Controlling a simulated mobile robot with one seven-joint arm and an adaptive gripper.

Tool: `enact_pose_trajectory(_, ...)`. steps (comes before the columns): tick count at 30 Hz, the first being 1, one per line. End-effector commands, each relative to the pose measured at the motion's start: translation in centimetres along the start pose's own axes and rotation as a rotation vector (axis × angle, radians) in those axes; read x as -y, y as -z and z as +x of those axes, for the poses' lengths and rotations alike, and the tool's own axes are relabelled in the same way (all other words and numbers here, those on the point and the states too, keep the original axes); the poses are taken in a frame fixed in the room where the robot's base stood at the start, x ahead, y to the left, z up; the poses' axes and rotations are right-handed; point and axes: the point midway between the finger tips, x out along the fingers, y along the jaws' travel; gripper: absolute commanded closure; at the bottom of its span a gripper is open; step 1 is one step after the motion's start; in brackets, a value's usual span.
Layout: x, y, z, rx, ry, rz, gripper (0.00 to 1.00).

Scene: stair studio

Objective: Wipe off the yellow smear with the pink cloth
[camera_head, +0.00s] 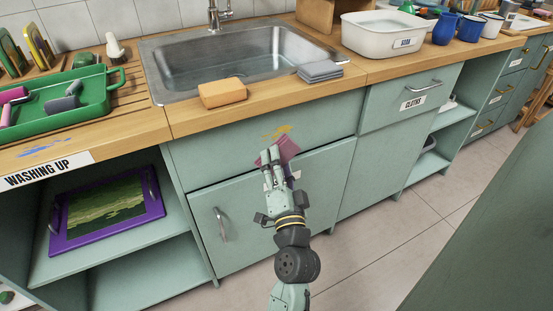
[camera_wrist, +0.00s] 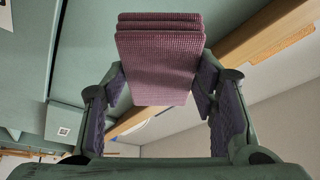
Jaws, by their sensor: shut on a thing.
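The yellow smear (camera_head: 277,132) is on the green drawer front below the sink. The pink cloth (camera_head: 287,146) is folded and sits at the tip of my gripper (camera_head: 270,156), just below the smear. In the wrist view the cloth (camera_wrist: 160,55) is a purplish-pink woven pad between the two fingers of my gripper (camera_wrist: 160,95), which is shut on it. The cloth is close to the cabinet front; I cannot tell whether it touches. Part of the cloth is hidden behind the fingers in the head view.
A wooden counter edge (camera_head: 240,118) juts out above the drawer front. A cupboard handle (camera_head: 221,224) sticks out at lower left. An orange sponge (camera_head: 222,92) and a grey folded cloth (camera_head: 320,71) lie by the sink (camera_head: 235,55). A blue smear (camera_head: 45,147) marks the left counter.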

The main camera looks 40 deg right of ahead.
Motion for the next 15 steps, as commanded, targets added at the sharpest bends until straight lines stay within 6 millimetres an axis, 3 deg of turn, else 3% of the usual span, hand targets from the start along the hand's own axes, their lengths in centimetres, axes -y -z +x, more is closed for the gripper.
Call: enact_pose_trajectory(15,0.2,-1.8,4.5,0.002,0.001,-0.001,0.69)
